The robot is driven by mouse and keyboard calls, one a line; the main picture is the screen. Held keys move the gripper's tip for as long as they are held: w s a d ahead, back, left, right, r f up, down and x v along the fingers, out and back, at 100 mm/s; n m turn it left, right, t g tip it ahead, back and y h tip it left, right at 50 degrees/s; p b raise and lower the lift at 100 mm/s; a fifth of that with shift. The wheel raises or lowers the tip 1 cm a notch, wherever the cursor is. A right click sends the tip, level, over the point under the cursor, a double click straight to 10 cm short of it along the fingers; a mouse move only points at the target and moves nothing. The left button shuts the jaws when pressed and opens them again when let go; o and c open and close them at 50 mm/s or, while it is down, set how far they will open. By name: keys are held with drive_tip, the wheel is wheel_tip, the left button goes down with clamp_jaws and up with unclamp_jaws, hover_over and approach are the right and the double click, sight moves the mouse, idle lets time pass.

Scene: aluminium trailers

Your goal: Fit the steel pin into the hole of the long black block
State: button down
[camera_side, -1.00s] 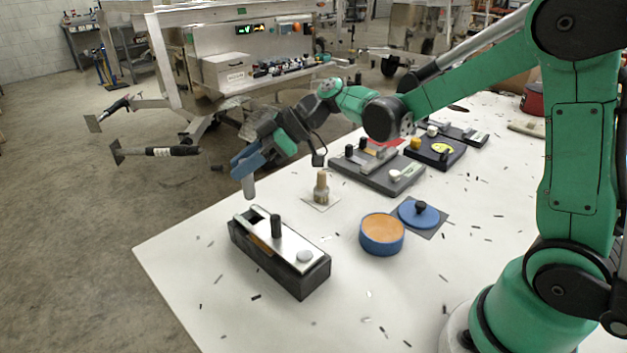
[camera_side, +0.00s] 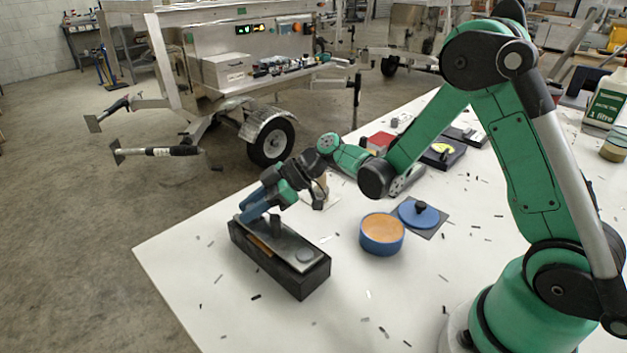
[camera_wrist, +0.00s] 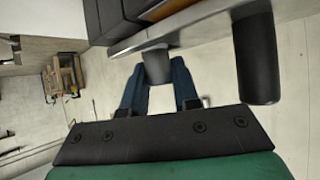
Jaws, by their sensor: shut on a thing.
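The long black block (camera_side: 282,276) lies on the white table in the side view, with a metal plate on top, a black post and a round disc near its front end. It also shows at the top of the wrist view (camera_wrist: 106,20). My gripper (camera_side: 249,212) is at the block's far left end, its blue fingers pointing down and left. In the wrist view the grey steel pin (camera_wrist: 157,66) is between the blue fingers, by the edge of the plate. In the side view the fingers hide the pin and the hole. I cannot tell whether the pin is in the hole.
A blue round container (camera_side: 381,236) with an orange inside stands right of the block. A blue lid with a black knob (camera_side: 419,214) lies behind it. The black post (camera_wrist: 257,58) rises close to my fingers. Small dark bits are scattered over the table.

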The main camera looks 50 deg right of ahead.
drive_tip(key=shift+f, duration=0.15)
drive_tip(key=c, duration=0.7)
unclamp_jaws()
drive_tip(key=shift+o, duration=0.2)
drive_tip(key=shift+s+d+r, duration=0.2)
drive_tip(key=shift+d+r, duration=0.05)
drive_tip(key=shift+r, duration=0.1)
drive_tip(key=v, duration=1.1)
drive_tip(key=s+a+r+m+t+h, duration=0.1)
drive_tip(key=s+m+h, duration=0.7)
drive_tip(key=m, duration=0.3)
drive_tip(key=shift+s+r+h, duration=0.4)
drive_tip(key=shift+h, duration=0.2)
